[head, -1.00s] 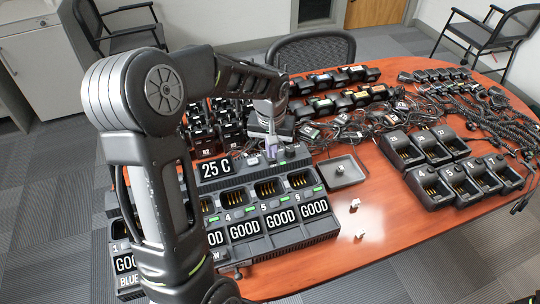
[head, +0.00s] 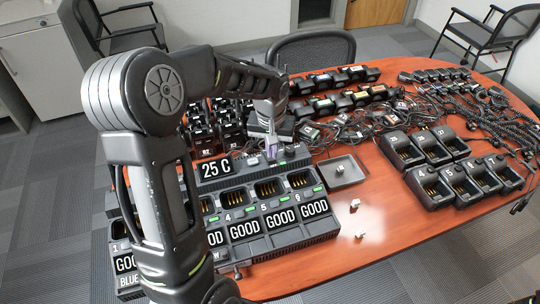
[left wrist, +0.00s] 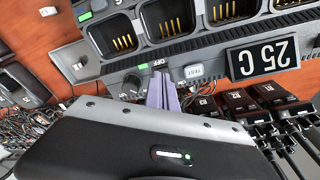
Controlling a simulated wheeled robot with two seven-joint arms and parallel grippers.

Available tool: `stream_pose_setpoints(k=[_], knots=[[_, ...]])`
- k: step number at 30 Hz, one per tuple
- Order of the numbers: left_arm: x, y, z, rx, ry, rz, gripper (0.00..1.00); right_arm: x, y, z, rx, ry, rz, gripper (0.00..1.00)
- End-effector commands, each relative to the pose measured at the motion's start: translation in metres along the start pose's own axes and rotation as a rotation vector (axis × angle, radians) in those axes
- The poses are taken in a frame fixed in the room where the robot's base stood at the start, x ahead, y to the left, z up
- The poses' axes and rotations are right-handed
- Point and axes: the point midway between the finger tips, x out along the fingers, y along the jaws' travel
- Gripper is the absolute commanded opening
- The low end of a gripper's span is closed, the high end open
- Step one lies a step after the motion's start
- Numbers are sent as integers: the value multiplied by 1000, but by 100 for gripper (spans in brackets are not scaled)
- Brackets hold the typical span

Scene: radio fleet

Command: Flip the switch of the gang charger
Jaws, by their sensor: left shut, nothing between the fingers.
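The gang charger (head: 292,239) lies on the near side of the wooden table, with several charging pockets, "GOOD" labels and a "25 C" display (head: 216,169). My left gripper (head: 271,149) is over the charger's back strip, right of that display. In the left wrist view, its pale purple fingers (left wrist: 162,92) are shut and empty, with the tips at the strip by an "OFF" marking (left wrist: 158,65). The fingers cover that spot, so I cannot tell the switch's position or whether they touch it. A black knob (left wrist: 132,81) and a white TEST button (left wrist: 194,71) flank the fingers. My right gripper is out of view.
A grey tray (head: 330,181) sits right of the charger, with small white pieces (head: 355,204) nearby. Black single chargers (head: 436,191) stand further right. Radios (head: 201,142) and tangled cables (head: 370,125) lie behind. The table's right front is mostly clear.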

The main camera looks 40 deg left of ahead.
Motion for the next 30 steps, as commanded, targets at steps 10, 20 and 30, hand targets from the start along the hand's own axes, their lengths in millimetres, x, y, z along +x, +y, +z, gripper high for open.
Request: stream_pose_setpoints(k=[10, 20, 30], knots=[[2, 0, 0, 0, 0, 0, 0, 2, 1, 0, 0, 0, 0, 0], [7, 0, 1, 0, 0, 0, 0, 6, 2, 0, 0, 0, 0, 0], [12, 0, 2, 0, 0, 0, 0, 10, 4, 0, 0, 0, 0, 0]])
